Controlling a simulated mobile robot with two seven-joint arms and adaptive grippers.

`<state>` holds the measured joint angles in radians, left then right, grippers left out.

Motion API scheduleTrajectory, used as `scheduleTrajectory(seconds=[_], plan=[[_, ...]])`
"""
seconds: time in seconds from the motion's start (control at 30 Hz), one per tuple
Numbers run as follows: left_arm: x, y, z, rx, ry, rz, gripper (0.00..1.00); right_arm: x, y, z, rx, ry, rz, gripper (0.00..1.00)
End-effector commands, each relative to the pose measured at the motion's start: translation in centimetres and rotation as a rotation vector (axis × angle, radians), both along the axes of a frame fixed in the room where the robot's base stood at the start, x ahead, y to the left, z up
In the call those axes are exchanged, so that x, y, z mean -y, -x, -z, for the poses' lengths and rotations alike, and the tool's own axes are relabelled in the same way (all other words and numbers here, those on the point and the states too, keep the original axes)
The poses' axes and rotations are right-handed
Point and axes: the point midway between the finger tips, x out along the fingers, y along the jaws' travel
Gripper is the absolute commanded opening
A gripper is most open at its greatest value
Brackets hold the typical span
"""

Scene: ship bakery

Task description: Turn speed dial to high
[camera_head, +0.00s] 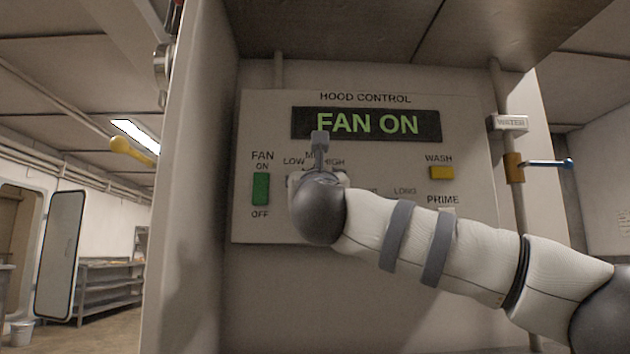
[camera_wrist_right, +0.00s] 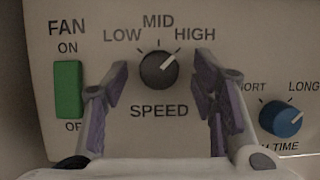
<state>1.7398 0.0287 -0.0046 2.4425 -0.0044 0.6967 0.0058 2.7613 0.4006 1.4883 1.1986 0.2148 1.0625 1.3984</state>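The speed dial (camera_wrist_right: 155,74) is a dark round knob above the word SPEED on the hood control panel (camera_head: 270,110). Its white pointer line slants up and right, toward the HIGH label. My right gripper (camera_wrist_right: 162,66) is open, with one purple-padded finger left of the dial and one right of it; a gap shows between each finger and the dial. In the head view my right arm comes in from the right and its wrist hides the dial and the fingers. My left gripper is in neither view.
The display (camera_head: 370,124) reads FAN ON. A green fan switch (camera_head: 261,189) is left of the dial, a blue time knob (camera_wrist_right: 281,118) to its lower right. A yellow wash button (camera_head: 441,173) and a water pipe with a blue-handled valve (camera_head: 548,163) are farther right.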

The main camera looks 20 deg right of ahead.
Motion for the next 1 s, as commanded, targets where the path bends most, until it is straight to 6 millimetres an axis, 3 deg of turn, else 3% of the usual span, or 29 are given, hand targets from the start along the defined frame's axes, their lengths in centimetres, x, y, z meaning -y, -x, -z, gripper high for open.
scheduleTrajectory(seconds=[0.27,0.53,0.7,1.0], plan=[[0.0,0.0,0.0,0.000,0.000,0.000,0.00,-0.5,1.1,0.5,-0.001,0.002,-0.002,0.52],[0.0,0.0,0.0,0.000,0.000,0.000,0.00,-2.2,7.2,3.1,0.000,0.003,-0.003,0.52],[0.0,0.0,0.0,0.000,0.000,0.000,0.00,-3.0,9.9,4.3,-0.001,0.000,-0.002,0.52],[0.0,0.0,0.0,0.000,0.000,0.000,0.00,-3.1,10.7,4.7,-0.001,0.000,0.000,0.52]])
